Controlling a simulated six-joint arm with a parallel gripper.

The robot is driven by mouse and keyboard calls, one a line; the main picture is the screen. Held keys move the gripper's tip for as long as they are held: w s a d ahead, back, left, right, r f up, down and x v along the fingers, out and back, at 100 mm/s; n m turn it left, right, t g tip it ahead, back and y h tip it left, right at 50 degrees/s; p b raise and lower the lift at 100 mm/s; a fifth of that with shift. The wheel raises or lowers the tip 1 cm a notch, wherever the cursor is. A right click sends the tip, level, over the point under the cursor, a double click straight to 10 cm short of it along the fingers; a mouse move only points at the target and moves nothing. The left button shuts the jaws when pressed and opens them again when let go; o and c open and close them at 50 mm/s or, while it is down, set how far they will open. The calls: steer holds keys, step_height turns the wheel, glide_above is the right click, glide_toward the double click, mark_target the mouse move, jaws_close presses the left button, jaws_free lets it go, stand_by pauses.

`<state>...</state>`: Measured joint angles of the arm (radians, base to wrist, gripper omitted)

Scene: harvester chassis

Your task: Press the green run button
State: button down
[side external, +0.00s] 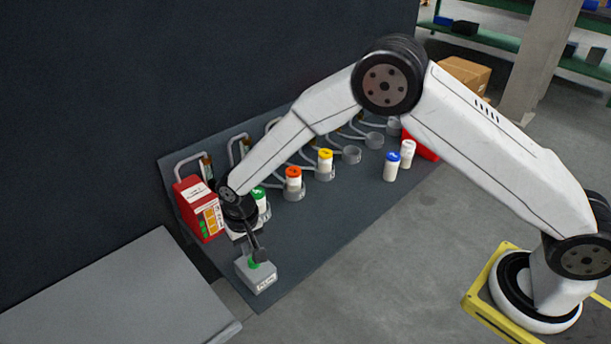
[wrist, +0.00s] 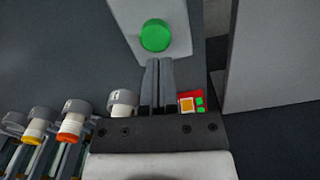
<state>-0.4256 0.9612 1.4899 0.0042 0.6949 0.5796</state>
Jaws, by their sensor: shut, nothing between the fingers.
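The green run button (wrist: 155,35) is a round dome on a light grey box, seen ahead of my fingertips in the wrist view. In the side view the box (side external: 262,279) stands near the front left corner of the dark mat, with a bit of the green button (side external: 252,265) showing beside my fingers. My gripper (wrist: 160,62) is shut and empty, its fingertips just short of the button's lower edge in the wrist view. In the side view my gripper (side external: 258,256) points down at the box top. I cannot tell whether the fingertips touch the button.
A red box (side external: 195,210) with a panel stands behind my wrist. Bottles with green (side external: 258,193), orange (side external: 293,172) and yellow (side external: 325,154) caps sit in grey ring holders. Blue-capped (side external: 391,157) and white (side external: 408,147) bottles stand at right. A grey table (side external: 120,290) lies left.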

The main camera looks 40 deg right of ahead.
steer(key=shift+s+f, duration=0.25)
steer(key=shift+f, duration=0.3)
steer(key=shift+s+f, duration=0.2)
steer(key=shift+f, duration=0.3)
steer(key=shift+w+r, duration=0.35)
step_height(320, 180, up, 13)
steer(key=w, duration=0.2)
steer(key=shift+w+d, duration=0.2)
steer(key=shift+w, duration=0.2)
steer(key=shift+d, duration=0.1)
